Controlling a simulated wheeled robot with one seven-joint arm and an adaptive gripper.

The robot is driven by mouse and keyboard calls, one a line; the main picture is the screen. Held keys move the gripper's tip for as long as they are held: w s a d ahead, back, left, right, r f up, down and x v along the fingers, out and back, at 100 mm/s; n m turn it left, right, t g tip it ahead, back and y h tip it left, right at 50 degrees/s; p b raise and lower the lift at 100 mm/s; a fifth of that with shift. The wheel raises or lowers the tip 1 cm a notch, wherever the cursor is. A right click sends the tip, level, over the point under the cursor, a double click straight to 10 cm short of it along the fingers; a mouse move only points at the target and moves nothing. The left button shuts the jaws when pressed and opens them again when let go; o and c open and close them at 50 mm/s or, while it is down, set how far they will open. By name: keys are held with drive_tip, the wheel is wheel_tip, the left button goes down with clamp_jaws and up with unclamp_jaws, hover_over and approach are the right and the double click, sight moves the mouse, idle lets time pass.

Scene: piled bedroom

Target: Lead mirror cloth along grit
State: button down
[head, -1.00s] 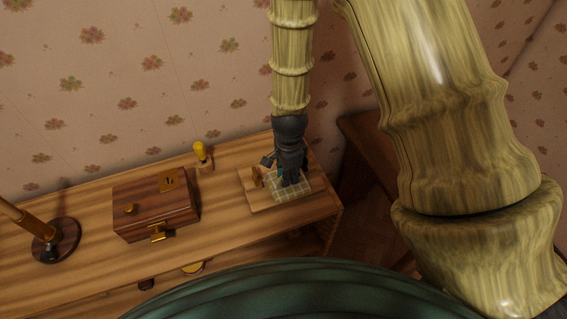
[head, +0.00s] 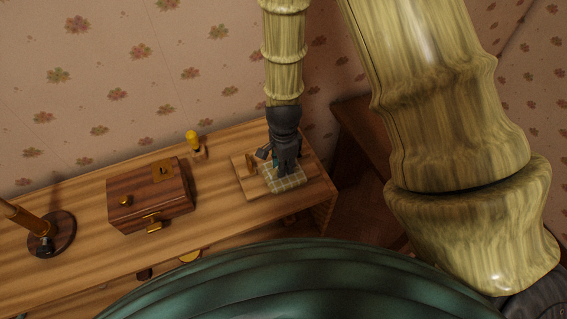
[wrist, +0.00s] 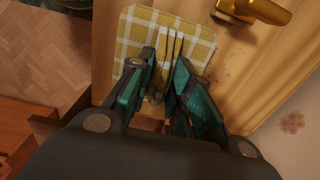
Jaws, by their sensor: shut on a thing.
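The mirror cloth (head: 286,182), a yellow-green and white checked square, lies on a light wooden board (head: 247,188) at the right end of a wooden shelf top. My gripper (head: 283,168) points down over it. In the wrist view my gripper (wrist: 163,92) is shut at the near part of the cloth (wrist: 135,42), with its teal-sided fingers around a small part I cannot make out clearly. The far part of the cloth lies flat beyond the fingers. A few tiny dark specks, perhaps grit (wrist: 232,76), show on the wood right of the cloth.
A dark wooden box (head: 150,198) with brass fittings stands left of the board. A yellow-topped piece (head: 193,140) stands behind, and a round-based stand (head: 52,238) farther left. A brass piece (wrist: 258,10) is close to the cloth. The shelf's right edge and the wall are near.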

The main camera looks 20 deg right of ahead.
drive_tip(key=shift+f, duration=0.7)
drive_tip(key=shift+f, duration=0.15)
idle(0.3)
drive_tip(key=shift+w+a, duration=0.15)
drive_tip(key=shift+w, duration=2.95)
drive_tip(key=shift+w+a, duration=0.1)
drive_tip(key=shift+w, duration=3)
drive_tip(key=shift+r, duration=1.25)
drive_tip(key=c, duration=2.1)
unclamp_jaws()
drive_tip(key=shift+f, duration=0.1)
clamp_jaws()
drive_tip(key=s, duration=0.8)
drive_tip(key=s+a, duration=0.1)
drive_tip(key=s, duration=0.3)
drive_tip(key=shift+s+a+f, duration=0.1)
drive_tip(key=shift+s+f, duration=0.2)
